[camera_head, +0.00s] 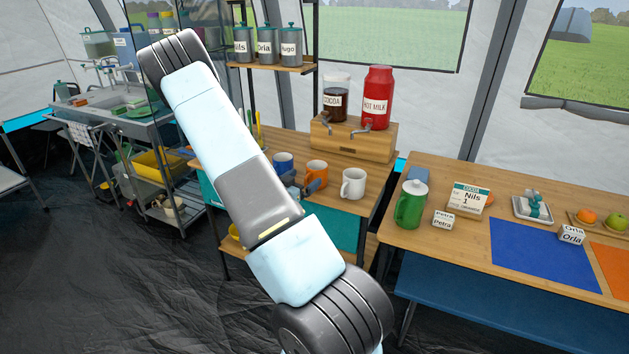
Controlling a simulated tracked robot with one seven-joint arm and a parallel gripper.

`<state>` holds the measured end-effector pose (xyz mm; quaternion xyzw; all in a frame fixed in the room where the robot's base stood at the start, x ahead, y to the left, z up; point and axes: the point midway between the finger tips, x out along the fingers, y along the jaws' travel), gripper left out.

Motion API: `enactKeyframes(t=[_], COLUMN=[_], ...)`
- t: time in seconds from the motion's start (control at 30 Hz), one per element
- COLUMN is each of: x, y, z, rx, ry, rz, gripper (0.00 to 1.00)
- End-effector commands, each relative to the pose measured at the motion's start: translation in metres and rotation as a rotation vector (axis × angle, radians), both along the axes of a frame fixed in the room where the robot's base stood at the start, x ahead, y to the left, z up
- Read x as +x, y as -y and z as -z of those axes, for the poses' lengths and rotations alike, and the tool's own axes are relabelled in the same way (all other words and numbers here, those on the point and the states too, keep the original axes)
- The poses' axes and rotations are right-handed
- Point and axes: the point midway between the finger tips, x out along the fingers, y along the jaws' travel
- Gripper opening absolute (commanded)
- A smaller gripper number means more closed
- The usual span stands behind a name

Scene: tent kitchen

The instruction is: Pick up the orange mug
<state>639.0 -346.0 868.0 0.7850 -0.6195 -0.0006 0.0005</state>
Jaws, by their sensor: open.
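The orange mug (317,169) stands upright on the wooden side table, between a blue mug (283,162) on its left and a white mug (353,184) on its right. My gripper (303,187) is mostly hidden behind my arm. Its dark finger parts show just in front of the orange mug and cover its lower left part. The jaws are open. I cannot tell whether a finger touches the mug.
A wooden stand (352,142) with cocoa and red hot milk dispensers is behind the mugs. A shelf (272,66) of labelled canisters is above. A green lidded jug (411,205) stands on the right table (440,240), with cards and a blue mat (541,252).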

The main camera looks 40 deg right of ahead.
Motion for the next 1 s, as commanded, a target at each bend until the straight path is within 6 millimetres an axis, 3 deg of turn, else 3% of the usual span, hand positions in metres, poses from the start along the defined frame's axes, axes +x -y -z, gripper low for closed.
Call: enactKeyframes(t=[0.27,0.63,0.9,1.0], x=[0.003,0.010,0.011,0.011], y=[0.013,0.056,0.059,0.058], z=[0.001,0.005,0.006,0.005], rx=[0.000,-0.001,0.000,0.000], ry=[0.000,0.002,0.001,0.001], rz=[-0.001,0.000,-0.001,-0.001], gripper=[1.00,1.00,0.99,0.89])
